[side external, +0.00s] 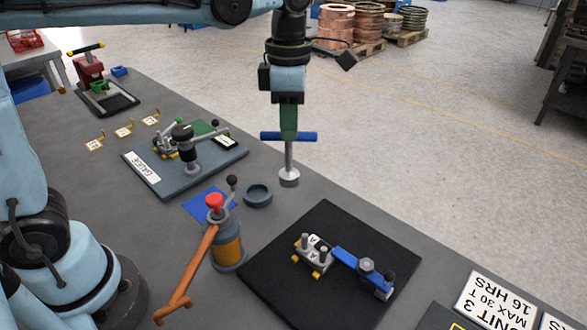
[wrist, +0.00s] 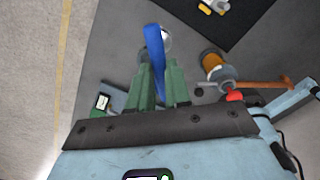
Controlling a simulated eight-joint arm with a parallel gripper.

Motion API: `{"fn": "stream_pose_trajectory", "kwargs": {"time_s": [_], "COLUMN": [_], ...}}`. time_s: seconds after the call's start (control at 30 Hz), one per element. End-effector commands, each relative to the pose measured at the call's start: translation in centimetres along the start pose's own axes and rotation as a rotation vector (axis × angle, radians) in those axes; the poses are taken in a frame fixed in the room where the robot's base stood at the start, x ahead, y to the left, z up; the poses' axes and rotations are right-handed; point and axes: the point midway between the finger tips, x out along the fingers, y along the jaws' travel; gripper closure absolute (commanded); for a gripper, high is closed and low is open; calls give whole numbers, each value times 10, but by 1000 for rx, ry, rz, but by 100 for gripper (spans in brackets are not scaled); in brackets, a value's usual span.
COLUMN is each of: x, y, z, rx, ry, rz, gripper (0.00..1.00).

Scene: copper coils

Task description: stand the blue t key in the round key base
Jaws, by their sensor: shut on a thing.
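The blue T key (side external: 303,136) has a blue crossbar, a grey shaft and a wide round grey foot. My gripper (side external: 289,126) is shut on its crossbar and holds it upright with the foot down, in the air above the bench. In the wrist view my green fingers (wrist: 161,78) pinch the blue bar (wrist: 154,45), and part of the grey foot shows beyond it. The round key base (side external: 258,195) is a low dark ring on the bench, to the lower left of the foot in the side view.
A pump (side external: 228,246) with a red knob and orange lever stands close to the base, beside a blue mat (side external: 202,207). A black mat (side external: 270,270) carries a small clamp fixture. A grey plate (side external: 158,178) with a gauge fixture lies to the left.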

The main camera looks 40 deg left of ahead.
Motion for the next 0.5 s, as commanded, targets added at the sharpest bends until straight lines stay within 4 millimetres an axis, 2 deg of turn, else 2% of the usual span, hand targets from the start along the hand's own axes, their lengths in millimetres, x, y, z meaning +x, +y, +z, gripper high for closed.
{"fn": "stream_pose_trajectory", "kwargs": {"time_s": [0.03,0.2,0.33,0.5], "x": [2,9,12,17], "y": [12,33,39,41], "z": [-18,-55,-69,-73], "rx": [-41,-120,-148,-156], "ry": [0,0,0,0], "rz": [-1,-1,-1,-1], "gripper": [100,100,100,100]}}
